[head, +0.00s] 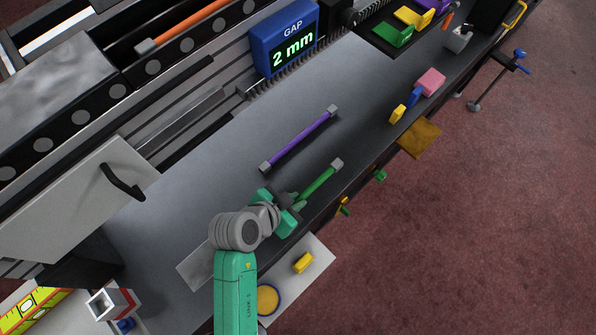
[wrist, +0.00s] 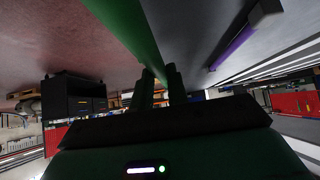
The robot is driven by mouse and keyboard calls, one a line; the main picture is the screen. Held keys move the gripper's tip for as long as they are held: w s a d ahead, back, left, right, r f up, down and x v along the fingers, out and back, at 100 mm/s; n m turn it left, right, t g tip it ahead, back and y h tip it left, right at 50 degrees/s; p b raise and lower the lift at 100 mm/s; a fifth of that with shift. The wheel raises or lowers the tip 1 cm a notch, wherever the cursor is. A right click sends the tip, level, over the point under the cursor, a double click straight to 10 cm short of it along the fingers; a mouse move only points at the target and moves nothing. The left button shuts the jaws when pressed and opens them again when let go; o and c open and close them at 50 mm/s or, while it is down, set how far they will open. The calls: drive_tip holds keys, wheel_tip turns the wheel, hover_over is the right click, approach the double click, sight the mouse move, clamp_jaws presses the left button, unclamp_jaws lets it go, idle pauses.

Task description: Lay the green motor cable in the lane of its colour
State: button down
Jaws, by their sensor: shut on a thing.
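The green motor cable (head: 320,181) is a straight green rod with a grey end block, near the table's front edge in the head view. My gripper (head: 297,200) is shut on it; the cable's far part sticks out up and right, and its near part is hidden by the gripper. In the wrist view the green cable (wrist: 130,24) runs up from between the fingers of my gripper (wrist: 158,82). Whether the cable touches the table is hard to tell. No green lane can be made out.
A purple cable (head: 300,138) with grey ends lies on the grey table (head: 225,150) beyond the gripper. An orange cable (head: 190,25) lies in a dark channel at upper left. Pink, blue and yellow blocks (head: 431,82) sit to the right.

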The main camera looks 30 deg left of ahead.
idle(0.4)
drive_tip(key=w+d+r+n+y, duration=0.1)
drive_tip(key=w+d+r+n, duration=0.15)
drive_tip(key=d+r, duration=0.4)
drive_tip(key=w+d+r+n+y, duration=0.1)
drive_tip(key=w+d+r, duration=0.35)
drive_tip(key=d, duration=0.35)
wheel_tip(320, 180, up, 18)
drive_tip(key=s+p, duration=0.2)
drive_tip(key=p, duration=2.6)
drive_tip(key=shift+s+a, duration=0.3)
